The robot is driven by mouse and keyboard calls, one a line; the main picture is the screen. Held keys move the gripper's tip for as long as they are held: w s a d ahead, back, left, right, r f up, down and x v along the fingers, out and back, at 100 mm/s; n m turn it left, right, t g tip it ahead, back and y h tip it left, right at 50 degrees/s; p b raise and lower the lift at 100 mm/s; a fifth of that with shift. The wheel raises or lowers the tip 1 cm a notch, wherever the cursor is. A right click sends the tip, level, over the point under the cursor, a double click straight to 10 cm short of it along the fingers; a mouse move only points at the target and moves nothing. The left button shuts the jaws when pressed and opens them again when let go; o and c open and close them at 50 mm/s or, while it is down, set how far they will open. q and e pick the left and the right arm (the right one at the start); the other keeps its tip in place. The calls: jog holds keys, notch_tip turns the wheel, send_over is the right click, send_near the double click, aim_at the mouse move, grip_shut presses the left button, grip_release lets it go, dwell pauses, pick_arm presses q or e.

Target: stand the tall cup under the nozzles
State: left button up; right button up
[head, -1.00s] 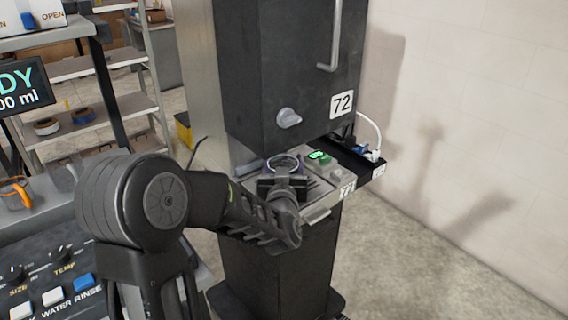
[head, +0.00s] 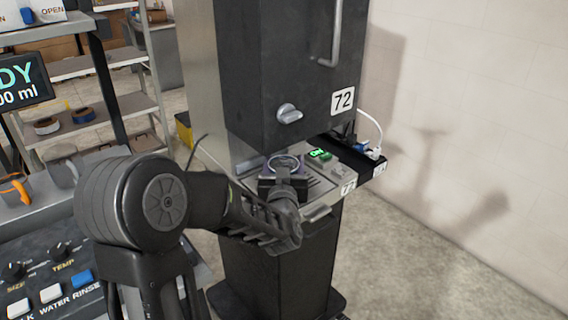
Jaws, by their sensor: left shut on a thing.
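The rim of a cup (head: 283,161) shows just beyond my left gripper (head: 283,178). The gripper is shut on the cup, and the gripper and wrist hide most of its body, so I cannot tell whether it touches the tray. The cup is at the front of the dark dispenser marked 72 (head: 285,70), by the grated drip tray (head: 318,190) below its body. The nozzles are hidden under the dispenser's body. My right gripper is out of view.
A lit green switch (head: 320,154) is right of the cup. A dark shelf (head: 360,165) with a white cable sticks out further right. A grey knob (head: 289,114) is on the dispenser's front. A control panel (head: 45,275) with several buttons is at the lower left.

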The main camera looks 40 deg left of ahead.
pick_arm(q)
jog(key=shift+f, duration=0.1)
jog(key=o, duration=1.4)
jog(key=shift+s, duration=0.1)
jog(key=v, duration=0.7)
jog(key=shift+s+d+b, duration=0.2)
jog(key=shift+d+b, duration=0.05)
jog(key=shift+b, duration=0.1)
jog(key=shift+f, duration=0.1)
